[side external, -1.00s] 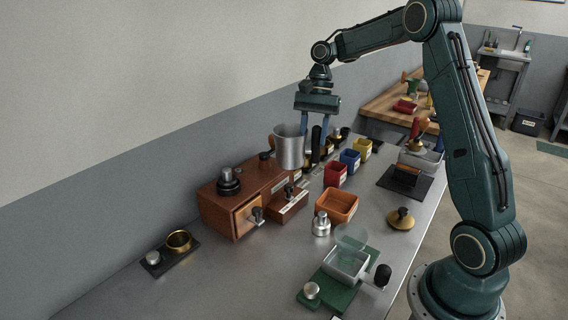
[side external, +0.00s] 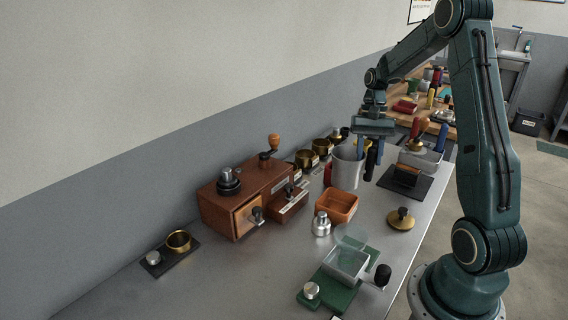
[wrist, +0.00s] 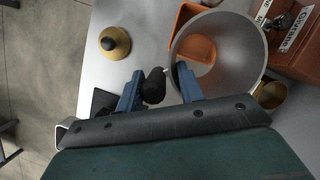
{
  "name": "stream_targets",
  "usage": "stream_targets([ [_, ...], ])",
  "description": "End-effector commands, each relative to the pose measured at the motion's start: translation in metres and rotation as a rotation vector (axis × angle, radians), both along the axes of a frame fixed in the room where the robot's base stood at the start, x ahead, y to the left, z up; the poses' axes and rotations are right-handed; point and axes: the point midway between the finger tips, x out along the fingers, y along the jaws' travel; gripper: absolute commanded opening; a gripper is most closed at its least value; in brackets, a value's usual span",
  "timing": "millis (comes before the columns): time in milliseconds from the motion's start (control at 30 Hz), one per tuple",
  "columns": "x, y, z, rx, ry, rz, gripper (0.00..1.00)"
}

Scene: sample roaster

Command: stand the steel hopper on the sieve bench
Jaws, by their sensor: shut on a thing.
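The steel hopper (side external: 346,168) is a grey metal cup, wide at the mouth, with a black handle. My gripper (side external: 369,158) is shut on that handle and holds the hopper roughly upright, apparently above the steel table. In the wrist view the handle (wrist: 153,87) lies between the blue fingers and the hopper's open mouth (wrist: 232,50) faces the camera, showing no contents. I cannot tell for sure which surface is the sieve bench; a wooden bench (side external: 402,92) with tools on it stands at the back, beyond my gripper.
A wooden drawer box (side external: 217,205) stands left on the steel table (side external: 225,275). An orange tray (side external: 337,206), a brass knobbed lid (side external: 400,219) and a green-based device (side external: 335,287) stand nearer. A grey bin with tools (side external: 420,160) is right of my gripper.

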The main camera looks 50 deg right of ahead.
Motion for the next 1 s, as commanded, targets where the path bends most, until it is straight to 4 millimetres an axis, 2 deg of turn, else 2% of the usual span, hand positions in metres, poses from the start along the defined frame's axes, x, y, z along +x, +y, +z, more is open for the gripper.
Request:
stream_targets([
  [133, -0.007, -0.003, -0.003, 0.000, -0.001, 0.009, 0.06],
  [467, -0.008, -0.001, -0.004, 0.016, -0.001, 0.011, 0.06],
  [1000, -0.008, 0.030, -0.017, 0.204, 0.000, 0.010, 0.06],
])
